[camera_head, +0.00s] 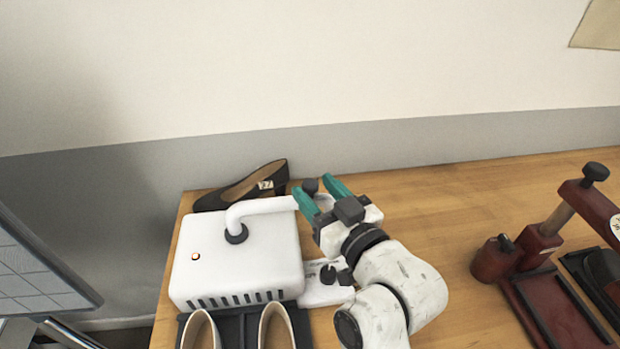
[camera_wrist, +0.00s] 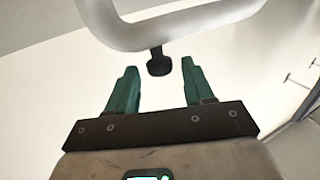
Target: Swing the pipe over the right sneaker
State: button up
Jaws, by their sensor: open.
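A white box (camera_head: 205,262) stands on the wooden table with a bent white pipe (camera_head: 262,206) rising from a dark collar on its top. The pipe reaches to the right, toward my gripper (camera_head: 312,185). In the wrist view, the pipe (camera_wrist: 170,30) crosses the top, and a black knob (camera_wrist: 159,64) hangs from it. My gripper is open, its teal fingers on either side of the knob, near the fingertips; contact is not visible. The left shoe (camera_head: 200,330) and the right shoe (camera_head: 275,328) sit in front of the box, cut off by the frame's lower edge.
A black heeled shoe (camera_head: 245,188) lies behind the box near the wall. A dark red press (camera_head: 540,250) stands at the right. The table between my arm and the press is clear. A grey panel (camera_head: 35,265) is at the left.

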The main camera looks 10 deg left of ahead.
jog(key=shift+x, duration=1.35)
grip_shut()
